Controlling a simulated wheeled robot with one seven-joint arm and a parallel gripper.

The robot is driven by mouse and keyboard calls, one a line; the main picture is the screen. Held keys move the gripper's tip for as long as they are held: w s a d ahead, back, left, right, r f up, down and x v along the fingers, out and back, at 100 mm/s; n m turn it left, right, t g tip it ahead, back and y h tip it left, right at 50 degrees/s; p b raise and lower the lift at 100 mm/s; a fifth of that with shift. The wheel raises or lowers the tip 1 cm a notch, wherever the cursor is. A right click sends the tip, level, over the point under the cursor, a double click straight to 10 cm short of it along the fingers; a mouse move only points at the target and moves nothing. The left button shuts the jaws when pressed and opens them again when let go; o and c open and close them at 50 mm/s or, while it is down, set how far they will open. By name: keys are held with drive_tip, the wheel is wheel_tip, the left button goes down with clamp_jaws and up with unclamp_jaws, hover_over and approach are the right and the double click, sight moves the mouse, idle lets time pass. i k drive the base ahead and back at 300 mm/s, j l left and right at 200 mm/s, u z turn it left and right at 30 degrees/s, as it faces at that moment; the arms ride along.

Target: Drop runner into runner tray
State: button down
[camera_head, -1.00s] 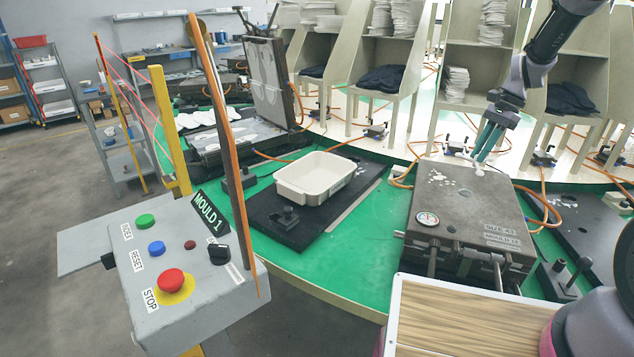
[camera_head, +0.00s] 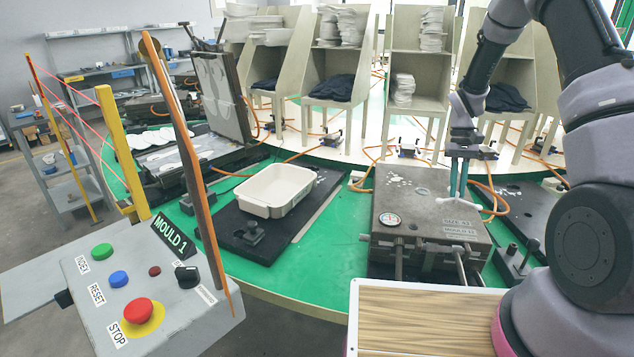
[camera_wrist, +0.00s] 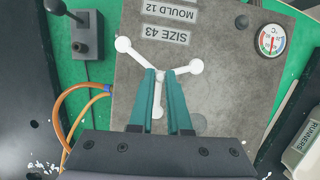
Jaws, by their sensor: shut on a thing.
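The runner (camera_wrist: 185,69) is a white three-armed piece with round ends. My gripper (camera_wrist: 160,75) has its green fingers shut on the runner's middle. In the head view, my gripper (camera_head: 457,196) points down over a grey closed mould (camera_head: 405,215), with the runner (camera_head: 474,206) at its fingertips. I cannot tell how far the runner is above the mould top.
A tall open mould (camera_head: 222,95) stands behind and left of the tray. A control box (camera_head: 140,290) with an upright post is at front left. A wood-topped board (camera_head: 420,320) is in front. The green table (camera_head: 310,265) between tray and mould is bare.

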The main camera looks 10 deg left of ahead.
sight(280, 199)
drive_tip(key=k+j+u, duration=0.1)
drive_tip(key=j+u, duration=0.45)
drive_tip(key=u, duration=0.65)
